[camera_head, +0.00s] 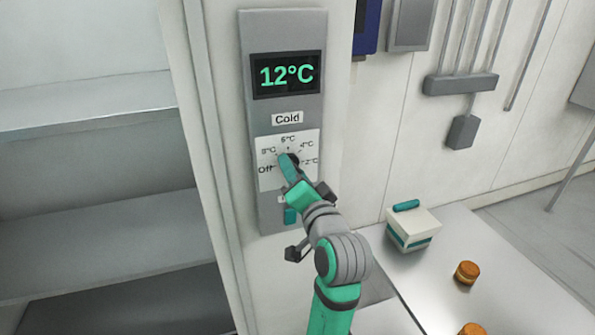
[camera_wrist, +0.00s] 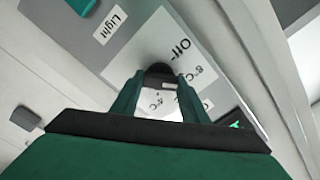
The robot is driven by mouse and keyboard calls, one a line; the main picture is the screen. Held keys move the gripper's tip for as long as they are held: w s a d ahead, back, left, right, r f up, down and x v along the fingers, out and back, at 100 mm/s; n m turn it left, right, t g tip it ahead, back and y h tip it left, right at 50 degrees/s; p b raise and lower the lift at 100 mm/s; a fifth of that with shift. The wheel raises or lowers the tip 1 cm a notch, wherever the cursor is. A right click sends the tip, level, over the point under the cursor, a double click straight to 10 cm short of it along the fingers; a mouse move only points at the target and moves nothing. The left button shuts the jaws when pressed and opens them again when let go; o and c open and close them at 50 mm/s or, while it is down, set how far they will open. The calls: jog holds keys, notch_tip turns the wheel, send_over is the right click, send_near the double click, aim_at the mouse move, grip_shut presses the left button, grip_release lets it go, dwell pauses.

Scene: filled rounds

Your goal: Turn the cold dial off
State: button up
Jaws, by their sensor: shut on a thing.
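The cold dial (camera_head: 295,159) is a small dark knob on a white scale plate (camera_head: 270,182) marked Off, 8°C, 6°C, 4°C and 2°C. The plate is on a grey wall panel under a "Cold" label. My gripper (camera_head: 288,163) is at the dial and covers most of it in the head view. In the wrist view my gripper (camera_wrist: 158,83) has its two green fingers on either side of the dark dial (camera_wrist: 158,70), shut on it. Which mark the dial points to cannot be told. The display (camera_head: 287,75) above reads 12°C.
A teal switch (camera_head: 291,215) sits below the dial, by a "Light" label (camera_wrist: 109,27) in the wrist view. Grey shelves (camera_head: 100,225) are at the left. A metal table (camera_head: 455,240) at the right holds a white and teal box (camera_head: 413,229) and round orange-brown items (camera_head: 466,272).

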jog(key=shift+f+n, duration=0.15)
jog(key=shift+n, duration=2.95)
jog(key=shift+f+n, duration=0.1)
jog(key=shift+n, duration=3)
jog(key=shift+d, duration=0.1)
jog(key=o, duration=1)
jog(key=shift+r, duration=0.1)
jog(key=shift+o, duration=0.3)
jog(key=shift+w, duration=0.15)
jog(key=v, duration=1.1)
